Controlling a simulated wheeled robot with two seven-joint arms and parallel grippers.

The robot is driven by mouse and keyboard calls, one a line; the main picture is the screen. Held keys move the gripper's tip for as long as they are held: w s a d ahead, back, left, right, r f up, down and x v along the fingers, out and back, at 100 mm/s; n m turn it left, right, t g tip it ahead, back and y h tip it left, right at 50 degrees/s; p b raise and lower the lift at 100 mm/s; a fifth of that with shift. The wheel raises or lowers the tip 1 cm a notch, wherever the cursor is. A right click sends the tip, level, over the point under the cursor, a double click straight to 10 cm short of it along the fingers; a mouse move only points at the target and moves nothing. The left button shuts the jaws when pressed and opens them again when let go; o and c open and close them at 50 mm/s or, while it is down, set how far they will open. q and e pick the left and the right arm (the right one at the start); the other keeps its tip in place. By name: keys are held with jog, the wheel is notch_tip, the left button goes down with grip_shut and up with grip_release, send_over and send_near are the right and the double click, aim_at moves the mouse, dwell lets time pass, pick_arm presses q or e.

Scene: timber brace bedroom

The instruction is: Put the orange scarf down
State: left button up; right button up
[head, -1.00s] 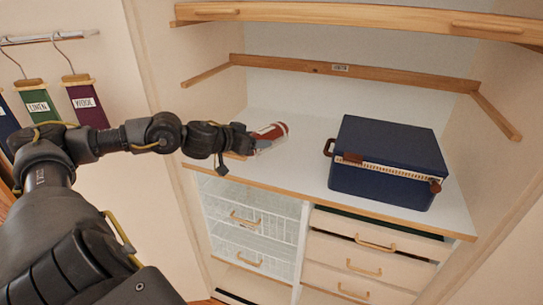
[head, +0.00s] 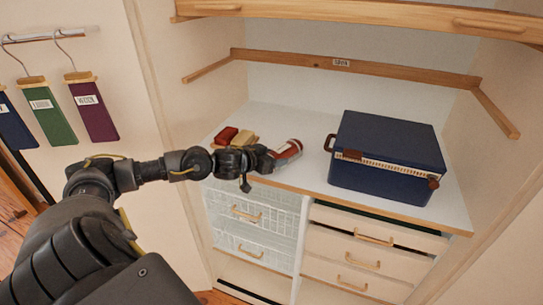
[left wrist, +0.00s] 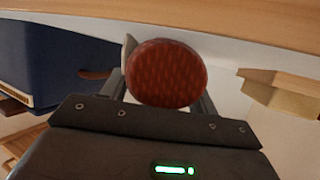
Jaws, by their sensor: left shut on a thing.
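My left gripper (head: 269,158) is shut on the orange scarf (head: 290,150), a rolled reddish-orange bundle with a pale band visible in the head view. The gripper holds it near the front edge of the white shelf (head: 300,125), left of the blue case. I cannot tell whether the scarf touches the shelf. In the left wrist view the scarf (left wrist: 167,75) shows its round, ribbed end between the fingers, which are partly hidden behind it. My right gripper is not in view.
A blue case (head: 385,155) with a brown handle stands on the shelf's right. A red item (head: 226,135) and a tan block (head: 243,138) lie at its left. Drawers (head: 360,262) and wire baskets (head: 250,225) sit below. A wooden rail (head: 350,68) runs above.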

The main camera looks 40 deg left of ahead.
pick_arm(q)
jog(key=shift+r, duration=0.1)
jog(key=o, duration=1)
jog(key=shift+o, duration=0.2)
jog(key=shift+s, duration=0.3)
jog(key=b+v, duration=0.2)
jog(key=v, duration=0.9)
jog(key=shift+s+r+b, duration=0.15)
jog(key=shift+s+b, duration=0.05)
jog(key=shift+b, duration=0.15)
